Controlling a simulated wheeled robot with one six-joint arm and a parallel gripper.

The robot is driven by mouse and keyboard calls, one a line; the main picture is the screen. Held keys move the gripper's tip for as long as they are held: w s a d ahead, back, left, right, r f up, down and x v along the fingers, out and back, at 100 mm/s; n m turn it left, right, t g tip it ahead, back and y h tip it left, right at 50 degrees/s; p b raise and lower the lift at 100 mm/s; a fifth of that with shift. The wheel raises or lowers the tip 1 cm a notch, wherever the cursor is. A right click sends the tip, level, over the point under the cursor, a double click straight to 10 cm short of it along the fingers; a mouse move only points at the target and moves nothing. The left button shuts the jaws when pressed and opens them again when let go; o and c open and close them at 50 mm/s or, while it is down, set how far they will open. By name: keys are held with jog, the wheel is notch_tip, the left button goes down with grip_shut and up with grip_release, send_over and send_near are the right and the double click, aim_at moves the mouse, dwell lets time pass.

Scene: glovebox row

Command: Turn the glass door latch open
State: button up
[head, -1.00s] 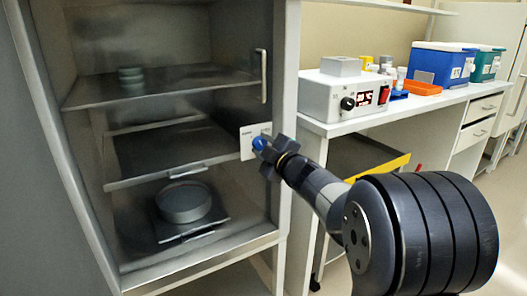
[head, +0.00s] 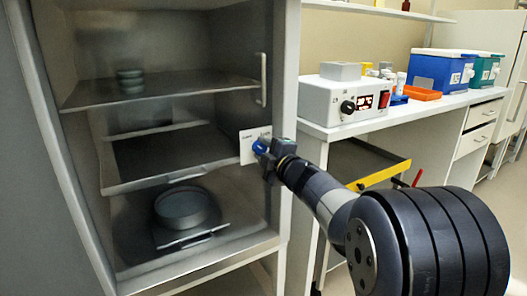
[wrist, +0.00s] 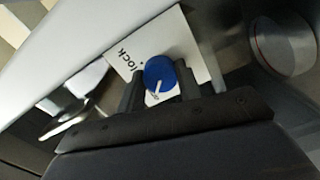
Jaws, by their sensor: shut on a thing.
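The latch is a round blue knob (wrist: 160,72) with a white pointer line, set on a white label plate (wrist: 137,52) that carries the word "lock". In the wrist view my gripper (wrist: 160,84) has one dark finger on each side of the knob and is shut on it. The pointer line runs towards the gripper's palm. In the head view my gripper (head: 266,150) is at the plate (head: 247,146) on the right edge of the glass door (head: 190,105), and mostly covers the blue knob (head: 260,146). The door looks closed.
A vertical door handle (head: 262,80) is above the plate. Behind the glass are shelves with a round grey dish (head: 187,208) and a small stack of dishes (head: 130,81). To the right, a bench holds a control box (head: 345,98) and a blue bin (head: 440,70).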

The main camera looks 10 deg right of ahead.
jog(key=o, duration=1)
jog(key=shift+c, duration=0.2)
jog(key=p+v, duration=0.2)
jog(key=v, duration=0.8)
jog(key=shift+s+d, duration=0.15)
jog(key=shift+s, duration=0.25)
jog(key=shift+w, duration=0.1)
jog(key=b+x, duration=0.2)
jog(key=x, duration=0.8)
jog(key=shift+w, duration=0.35)
